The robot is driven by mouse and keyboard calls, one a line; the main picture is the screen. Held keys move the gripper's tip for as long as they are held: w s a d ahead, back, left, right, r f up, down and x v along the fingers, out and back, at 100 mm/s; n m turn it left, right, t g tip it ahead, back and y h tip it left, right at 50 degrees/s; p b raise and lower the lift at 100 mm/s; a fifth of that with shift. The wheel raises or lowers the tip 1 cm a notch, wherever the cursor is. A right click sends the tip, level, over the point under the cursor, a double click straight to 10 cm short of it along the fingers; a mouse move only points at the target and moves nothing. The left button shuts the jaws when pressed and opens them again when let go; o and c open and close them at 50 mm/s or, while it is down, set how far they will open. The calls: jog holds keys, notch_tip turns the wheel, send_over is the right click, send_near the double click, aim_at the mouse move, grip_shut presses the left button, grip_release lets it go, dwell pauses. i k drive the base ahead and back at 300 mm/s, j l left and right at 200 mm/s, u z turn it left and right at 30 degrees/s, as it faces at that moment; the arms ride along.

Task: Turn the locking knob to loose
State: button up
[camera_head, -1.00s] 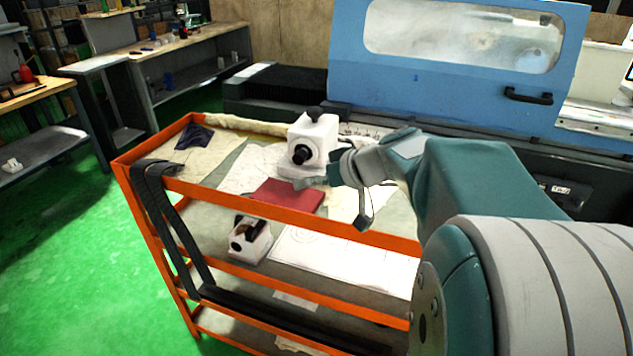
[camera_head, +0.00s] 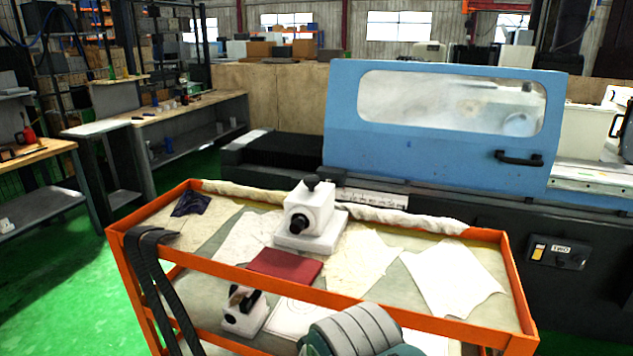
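A white block-shaped device (camera_head: 309,209) stands upright on a white base on the top shelf of the orange cart. A black knob (camera_head: 298,222) sticks out of its front face. A second, smaller black knob (camera_head: 311,183) sits on its top. Which of the two is the locking knob, and how it is set, I cannot tell. My gripper is out of view. Only a grey and teal link of my arm shows at the bottom edge, well apart from the device.
The orange cart (camera_head: 420,319) has a raised rim. A dark red book (camera_head: 284,265) lies in front of the device, with paper sheets (camera_head: 452,277) around it. A similar white device (camera_head: 243,312) is on the lower shelf. The blue-doored grinder (camera_head: 440,150) stands behind.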

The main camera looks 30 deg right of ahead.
aim_at(311, 181)
jog(key=z, duration=1.3)
jog(key=i+j+z, duration=0.15)
jog(key=j, duration=0.45)
jog(key=j+z, duration=0.15)
jog(key=j, duration=0.45)
